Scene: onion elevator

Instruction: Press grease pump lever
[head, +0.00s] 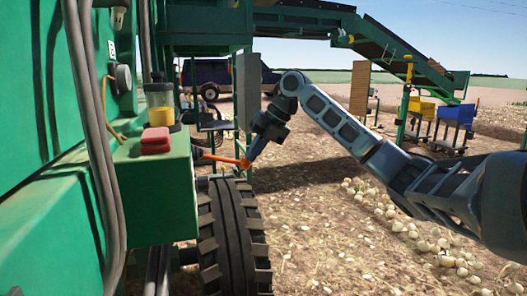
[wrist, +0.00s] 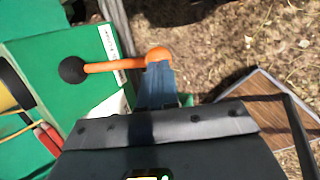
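The grease pump lever is an orange rod (head: 222,159) that sticks out to the right from the green housing at the left in the head view. In the wrist view the orange lever (wrist: 115,66) runs from a black round pivot (wrist: 72,70) to an orange ball knob (wrist: 157,55). My gripper (head: 248,158) points down and left at the knob end. In the wrist view its blue-grey fingers (wrist: 158,75) look close together, with their tips at the knob. They appear to touch it; the exact contact is hidden.
A yellow-and-black reservoir (head: 160,104) and a red block (head: 155,140) sit on the green housing (head: 158,192). A large black tyre (head: 234,237) stands below the lever. Onions (head: 420,240) lie on the ground at right. A brown-topped platform (wrist: 262,115) shows in the wrist view.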

